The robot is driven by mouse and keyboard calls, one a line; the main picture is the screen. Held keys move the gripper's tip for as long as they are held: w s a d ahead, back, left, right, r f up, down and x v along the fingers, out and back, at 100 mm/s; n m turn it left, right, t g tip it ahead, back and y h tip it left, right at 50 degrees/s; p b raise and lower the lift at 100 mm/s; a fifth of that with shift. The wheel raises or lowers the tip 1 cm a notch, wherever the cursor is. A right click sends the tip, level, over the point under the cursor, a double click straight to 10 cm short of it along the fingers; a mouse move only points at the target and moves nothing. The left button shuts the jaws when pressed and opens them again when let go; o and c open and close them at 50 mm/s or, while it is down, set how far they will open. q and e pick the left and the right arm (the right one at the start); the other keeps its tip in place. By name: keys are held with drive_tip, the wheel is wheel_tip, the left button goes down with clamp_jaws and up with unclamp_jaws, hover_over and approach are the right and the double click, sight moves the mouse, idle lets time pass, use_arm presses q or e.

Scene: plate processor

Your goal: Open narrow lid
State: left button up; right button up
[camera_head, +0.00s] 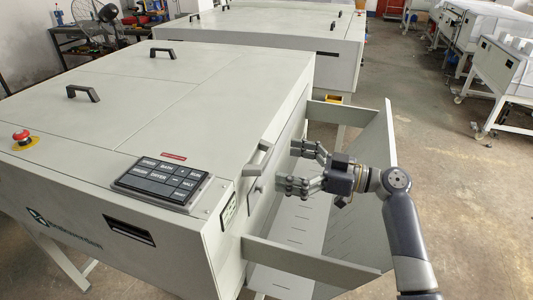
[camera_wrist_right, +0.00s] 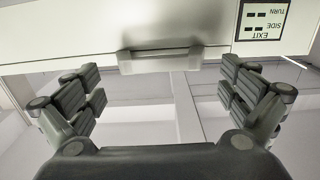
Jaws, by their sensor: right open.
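The plate processor is a large pale grey machine. Its narrow lid (camera_head: 215,125) appears as the strip along the right of the top, lying flat and down. A grey bar handle (camera_head: 258,158) sits at its right edge; what looks like this handle also shows in the right wrist view (camera_wrist_right: 160,60). My right gripper (camera_head: 291,167) is open and empty, to the right of the handle and apart from it, fingers pointing left at the machine's side. In the right wrist view the fingers (camera_wrist_right: 160,92) stand to either side of the handle. My left gripper is not in view.
A tray with raised side walls (camera_head: 320,262) sticks out from the machine's right side, under my right arm. A button panel (camera_head: 162,182) and a red emergency button (camera_head: 21,137) sit on top. Two black handles (camera_head: 83,93) are on the wider lid parts. A second machine (camera_head: 280,35) stands behind.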

sight(269, 159)
drive_tip(key=p+x, duration=0.1)
drive_tip(key=x, duration=0.3)
drive_tip(key=shift+a, duration=0.25)
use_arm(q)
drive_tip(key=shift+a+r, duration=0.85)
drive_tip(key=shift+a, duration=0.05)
use_arm(e)
drive_tip(key=shift+w+a, duration=0.2)
drive_tip(key=shift+a, duration=0.1)
